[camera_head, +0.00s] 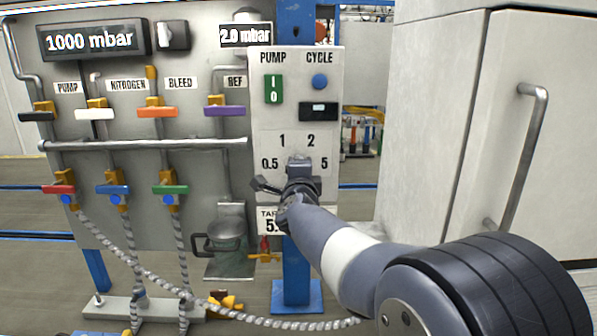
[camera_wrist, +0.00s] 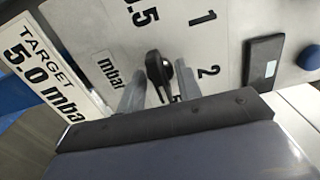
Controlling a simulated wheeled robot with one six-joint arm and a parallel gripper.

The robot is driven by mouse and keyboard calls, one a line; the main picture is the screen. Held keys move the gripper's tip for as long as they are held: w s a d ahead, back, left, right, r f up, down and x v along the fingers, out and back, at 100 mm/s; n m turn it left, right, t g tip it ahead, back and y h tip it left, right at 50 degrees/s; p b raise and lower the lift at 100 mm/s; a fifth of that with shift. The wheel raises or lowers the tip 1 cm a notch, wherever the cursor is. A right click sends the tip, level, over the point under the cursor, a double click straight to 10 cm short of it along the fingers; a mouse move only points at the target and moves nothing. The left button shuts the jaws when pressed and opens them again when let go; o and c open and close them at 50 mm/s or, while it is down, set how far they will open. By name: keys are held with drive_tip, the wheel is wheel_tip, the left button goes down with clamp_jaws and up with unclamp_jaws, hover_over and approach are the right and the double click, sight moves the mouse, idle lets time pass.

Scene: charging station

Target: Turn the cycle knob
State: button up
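The cycle knob (camera_wrist: 154,68) is a small black lever-shaped knob on the panel, seen between my fingers in the wrist view. The dial numbers 0.5, 1, 2 and 5 surround it. The 5 is partly hidden by my gripper, and I cannot tell which number the knob points at. My gripper (camera_wrist: 160,88) has one grey finger on each side of the knob, with a visible gap on the left and a narrower one on the right. In the head view my gripper (camera_head: 291,178) covers the knob on the grey control panel (camera_head: 262,122).
Above the dial are a blue button (camera_head: 320,81), a small dark display (camera_head: 318,111) and a green pump switch (camera_head: 273,89). A target label reading 5.0 mbar (camera_wrist: 42,70) sits below. Coloured valves stand left, a pale cabinet (camera_head: 432,100) right.

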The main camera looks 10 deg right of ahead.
drive_tip(key=s+a, duration=0.2)
drive_tip(key=s, duration=0.8)
drive_tip(key=shift+s+p, duration=0.35)
drive_tip(key=shift+w, duration=0.1)
drive_tip(key=w, duration=0.3)
drive_tip(key=w+d, duration=0.1)
drive_tip(key=w, duration=0.3)
drive_tip(key=w+d, duration=0.1)
drive_tip(key=w, duration=0.2)
drive_tip(key=shift+w+b, duration=0.3)
drive_tip(key=shift+b, duration=0.05)
